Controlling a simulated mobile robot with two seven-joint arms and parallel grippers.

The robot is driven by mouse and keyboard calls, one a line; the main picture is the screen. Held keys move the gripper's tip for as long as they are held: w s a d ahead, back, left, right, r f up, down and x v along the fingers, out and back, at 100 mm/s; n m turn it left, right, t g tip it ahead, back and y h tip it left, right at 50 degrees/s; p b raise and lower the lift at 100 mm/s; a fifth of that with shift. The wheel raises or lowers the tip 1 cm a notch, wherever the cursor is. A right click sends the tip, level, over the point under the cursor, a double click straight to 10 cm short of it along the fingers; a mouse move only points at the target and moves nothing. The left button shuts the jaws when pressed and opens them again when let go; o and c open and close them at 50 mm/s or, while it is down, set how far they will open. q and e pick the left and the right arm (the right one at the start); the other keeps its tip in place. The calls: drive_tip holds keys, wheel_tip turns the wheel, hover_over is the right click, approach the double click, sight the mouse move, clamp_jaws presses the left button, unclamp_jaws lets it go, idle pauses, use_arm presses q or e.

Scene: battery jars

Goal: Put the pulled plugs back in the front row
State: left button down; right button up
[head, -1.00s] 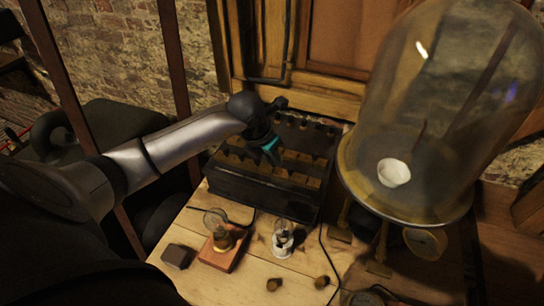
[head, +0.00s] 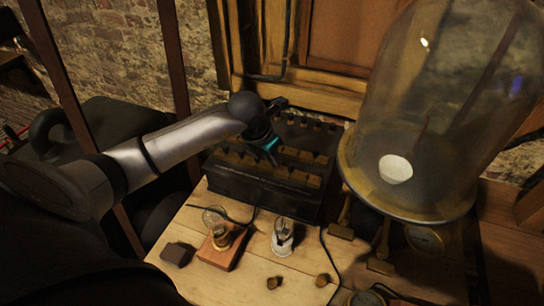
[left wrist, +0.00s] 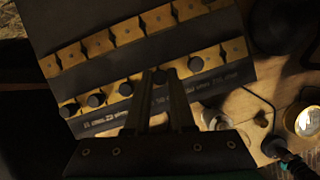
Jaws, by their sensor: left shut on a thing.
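The dark plug box (head: 262,193) stands on the wooden table, with rows of brass blocks on top. My left gripper (head: 271,147) is over the box top, fingers pointing down. In the left wrist view its fingers (left wrist: 160,76) are shut on a black-knobbed plug (left wrist: 160,75) at the row by the engraved markings. I cannot tell how deep that plug sits. Two loose plugs lie on the table in front of the box, one left (head: 272,283) and one right (head: 322,280). My right gripper is not in view.
A glass bell jar (head: 450,110) on a brass stand is close to the box's right. A small bulb on a wooden base (head: 222,250), a white-based glass piece (head: 283,240) and a dark block (head: 177,254) stand in front. Thin cables cross the table.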

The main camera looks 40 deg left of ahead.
use_arm(q)
drive_tip(key=shift+f, duration=0.25)
idle(0.3)
drive_tip(key=c, duration=0.7)
unclamp_jaws()
drive_tip(key=v, duration=1.5)
drive_tip(key=shift+s+d+r, duration=0.1)
drive_tip(key=shift+s+r, duration=0.05)
